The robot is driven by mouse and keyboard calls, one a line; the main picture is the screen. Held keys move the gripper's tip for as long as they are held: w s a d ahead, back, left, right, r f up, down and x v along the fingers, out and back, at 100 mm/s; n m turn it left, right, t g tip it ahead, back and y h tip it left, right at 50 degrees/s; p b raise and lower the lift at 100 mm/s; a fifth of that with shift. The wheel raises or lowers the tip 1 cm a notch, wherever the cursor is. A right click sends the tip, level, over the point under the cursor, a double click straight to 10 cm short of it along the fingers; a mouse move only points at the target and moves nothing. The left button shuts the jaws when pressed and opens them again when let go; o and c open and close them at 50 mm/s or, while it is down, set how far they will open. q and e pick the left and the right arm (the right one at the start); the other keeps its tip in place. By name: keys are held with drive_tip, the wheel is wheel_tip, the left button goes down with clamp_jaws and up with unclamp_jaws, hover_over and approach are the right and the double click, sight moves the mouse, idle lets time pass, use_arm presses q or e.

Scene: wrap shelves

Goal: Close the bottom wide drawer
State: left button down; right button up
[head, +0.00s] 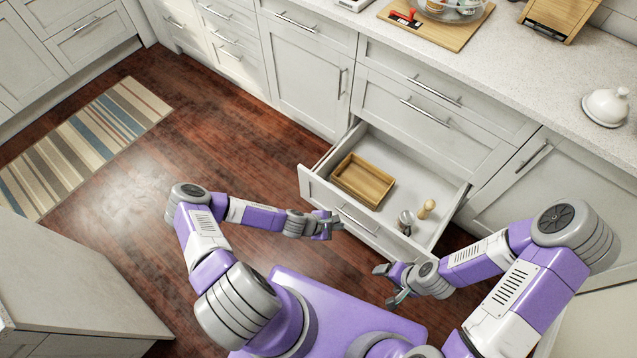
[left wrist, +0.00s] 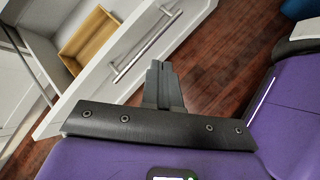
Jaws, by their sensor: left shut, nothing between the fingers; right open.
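The bottom wide drawer (head: 318,188) is pulled far out of the white cabinet in the head view. Its bar handle (head: 357,219) is on the front panel; the handle also shows in the left wrist view (left wrist: 133,57). My left gripper (head: 336,225) is shut and empty, just in front of the drawer front, near the handle's left end. Whether it touches the panel I cannot tell. My right gripper (head: 384,286) is open and empty, in front of the drawer's right part and apart from it.
The drawer holds a wooden tray (head: 362,181), a wooden-topped item (head: 427,209) and a metal item (head: 405,220). Shut drawers stand above. A striped rug (head: 85,140) lies on the floor at left. A counter corner (head: 70,285) is at lower left.

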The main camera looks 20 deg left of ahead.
use_arm(q)
drive_tip(key=w+a+n+t+y+p, duration=0.2)
drive_tip(key=w+a+n, duration=0.1)
drive_tip(key=a+n, duration=0.4)
drive_tip(key=n+t+y+b, duration=0.1)
drive_tip(key=n+y+b, duration=0.1)
drive_tip(key=n+b, duration=0.25)
approach(323, 185)
drive_tip(key=shift+n, duration=0.25)
drive_tip(key=x, duration=0.3)
drive_tip(key=s+f+x, duration=0.1)
drive_tip(key=x, duration=0.1)
drive_tip(key=shift+w+f, duration=0.2)
drive_tip(key=shift+w, duration=0.05)
drive_tip(key=shift+w+d+r, duration=0.1)
drive_tip(key=shift+w, duration=0.45)
drive_tip(key=shift+w, duration=0.1)
